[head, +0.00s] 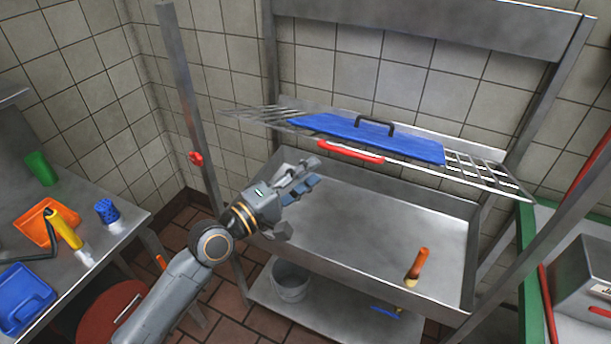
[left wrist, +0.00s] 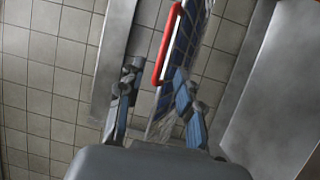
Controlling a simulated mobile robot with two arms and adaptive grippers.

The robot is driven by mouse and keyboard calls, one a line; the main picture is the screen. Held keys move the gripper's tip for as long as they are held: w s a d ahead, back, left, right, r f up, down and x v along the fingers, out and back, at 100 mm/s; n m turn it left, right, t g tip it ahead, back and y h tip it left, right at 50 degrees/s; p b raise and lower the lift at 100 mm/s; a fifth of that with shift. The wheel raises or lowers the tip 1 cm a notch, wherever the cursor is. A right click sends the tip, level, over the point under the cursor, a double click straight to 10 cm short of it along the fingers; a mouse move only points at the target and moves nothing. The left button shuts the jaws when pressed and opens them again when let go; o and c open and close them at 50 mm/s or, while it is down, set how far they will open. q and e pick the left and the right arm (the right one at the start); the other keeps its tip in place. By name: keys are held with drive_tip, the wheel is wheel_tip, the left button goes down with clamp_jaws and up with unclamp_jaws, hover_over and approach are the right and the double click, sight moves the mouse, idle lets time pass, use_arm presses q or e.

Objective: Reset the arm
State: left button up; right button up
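My left arm comes in from the lower left in the head view. Its gripper (head: 306,182) hangs in the air near the left end of the steel basin, below the wire rack. In the left wrist view the two fingers of my left gripper (left wrist: 156,74) stand apart with nothing held between them. A red handle (left wrist: 167,45) shows beyond the fingers there, and looks apart from them. My right arm and gripper are not in view.
A wire rack (head: 478,172) carries a blue board (head: 330,126) with a black handle; a red handle (head: 350,152) is at its front. A table with trays is left, a bucket (head: 290,281) below.

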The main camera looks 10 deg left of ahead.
use_arm(q)
drive_tip(key=shift+s+a, duration=0.15)
drive_tip(key=shift+s, duration=0.05)
idle(0.3)
drive_tip(key=w+a+f+m+g+y+b, duration=0.1)
drive_tip(key=a+f+y, duration=0.25)
drive_tip(key=f, duration=0.85)
drive_tip(key=w+a+f+y, duration=0.1)
drive_tip(key=a+f+y, duration=0.25)
drive_tip(key=f, duration=0.95)
drive_tip(key=s+a+f+m+g+y, duration=0.15)
drive_tip(key=s+f, duration=0.25)
drive_tip(key=f, duration=0.5)
drive_tip(key=s+a+f+m+g+y, duration=0.1)
drive_tip(key=s+a+f+g, duration=0.2)
drive_tip(key=f, duration=0.5)
drive_tip(key=s+a+f+m+g+y+b, duration=0.1)
drive_tip(key=s+a+f+m+g, duration=0.15)
drive_tip(key=s+f, duration=1.1)
drive_tip(key=s+a+f+m+g+y+b, duration=0.1)
drive_tip(key=s+a+f+m+g, duration=0.15)
drive_tip(key=s+f, duration=1.05)
drive_tip(key=s+m+g, duration=0.2)
drive_tip(key=s+m, duration=0.1)
drive_tip(key=s, duration=1.3)
drive_tip(key=shift+m+g+y, duration=0.35)
drive_tip(key=shift+y, duration=0.1)
drive_tip(key=shift+f, duration=0.1)
